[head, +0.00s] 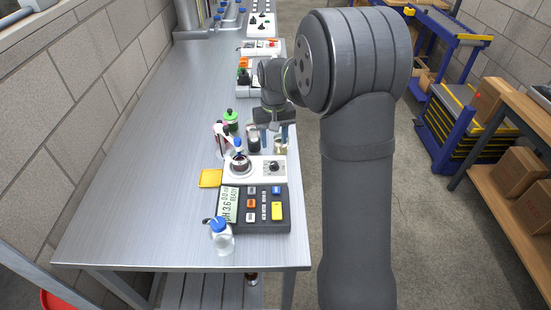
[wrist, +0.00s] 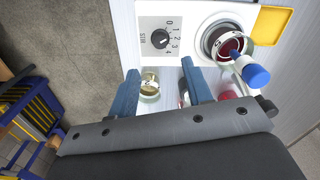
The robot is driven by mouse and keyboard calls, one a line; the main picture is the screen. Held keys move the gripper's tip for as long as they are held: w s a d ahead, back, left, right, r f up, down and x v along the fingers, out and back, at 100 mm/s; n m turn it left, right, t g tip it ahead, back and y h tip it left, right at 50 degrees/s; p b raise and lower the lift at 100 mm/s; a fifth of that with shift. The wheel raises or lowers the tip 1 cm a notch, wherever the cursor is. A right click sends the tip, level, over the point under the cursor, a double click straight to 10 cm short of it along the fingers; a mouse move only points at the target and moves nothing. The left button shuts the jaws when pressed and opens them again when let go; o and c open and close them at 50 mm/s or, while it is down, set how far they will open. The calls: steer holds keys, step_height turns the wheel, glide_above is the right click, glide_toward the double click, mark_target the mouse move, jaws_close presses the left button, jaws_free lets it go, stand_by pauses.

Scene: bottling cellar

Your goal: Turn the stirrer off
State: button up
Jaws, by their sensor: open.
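The stirrer is a white box with a round plate; it stands on the steel bench in the head view (head: 257,179) and shows at the top of the wrist view (wrist: 196,12). Its black knob (wrist: 160,39) sits on a grey panel marked 0 to 4, and also shows in the head view (head: 274,166). The knob's pale mark seems turned toward the higher numbers, but the exact setting is too small to tell. A vessel of dark red liquid (wrist: 224,42) stands on the plate, with a blue-capped probe in it. My gripper (wrist: 160,69) is open and empty, its blue fingers near the knob, apart from it.
A dark meter (head: 254,211) reading pH 3.6 lies in front of the stirrer, with a blue-capped bottle (head: 221,236) beside it. A yellow pad (head: 210,178) lies left. A green bottle (head: 231,121) and small containers stand behind. The bench's left side is clear.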

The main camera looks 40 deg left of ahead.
mark_target(274, 163)
step_height(274, 163, down, 9)
steer(key=shift+f, duration=0.1)
stand_by(0.3)
steer(key=c, duration=1)
steer(key=shift+n, duration=2.9)
steer(key=o, duration=1)
